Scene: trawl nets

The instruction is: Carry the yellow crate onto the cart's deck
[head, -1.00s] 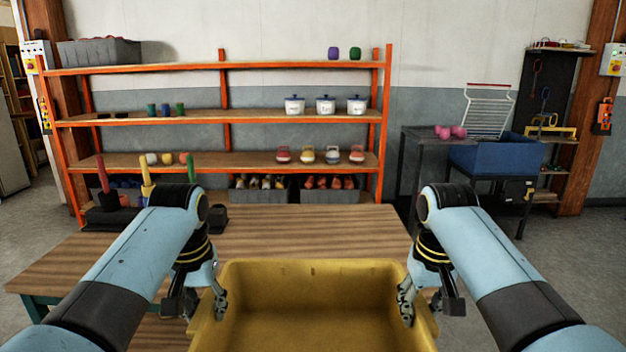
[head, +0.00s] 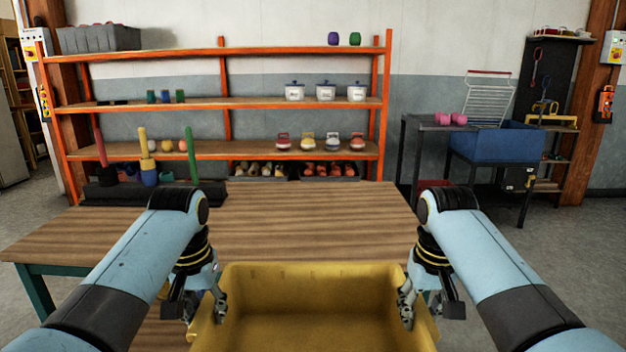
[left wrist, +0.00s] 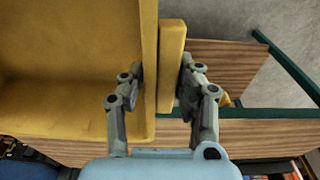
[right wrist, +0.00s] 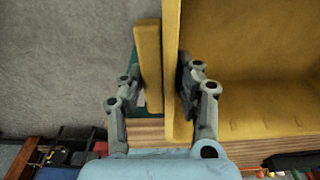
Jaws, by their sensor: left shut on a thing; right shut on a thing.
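The yellow crate (head: 312,310) is at the bottom middle of the head view, held between my two arms, and it looks empty. My left gripper (head: 204,306) is shut on its left side. In the left wrist view the left fingers (left wrist: 160,95) pinch the crate's wall and outer lip (left wrist: 171,65). My right gripper (head: 421,306) is shut on its right side. In the right wrist view the right fingers (right wrist: 160,92) pinch the opposite wall and lip (right wrist: 148,65). The crate's underside is hidden. I cannot make out the cart for certain.
A wooden-topped table (head: 310,215) lies just ahead of the crate, its middle bare. A dark rack with coloured upright pieces (head: 143,170) stands at its back left. Orange shelving (head: 225,105) is behind. A blue bin (head: 497,142) on a dark stand is at right.

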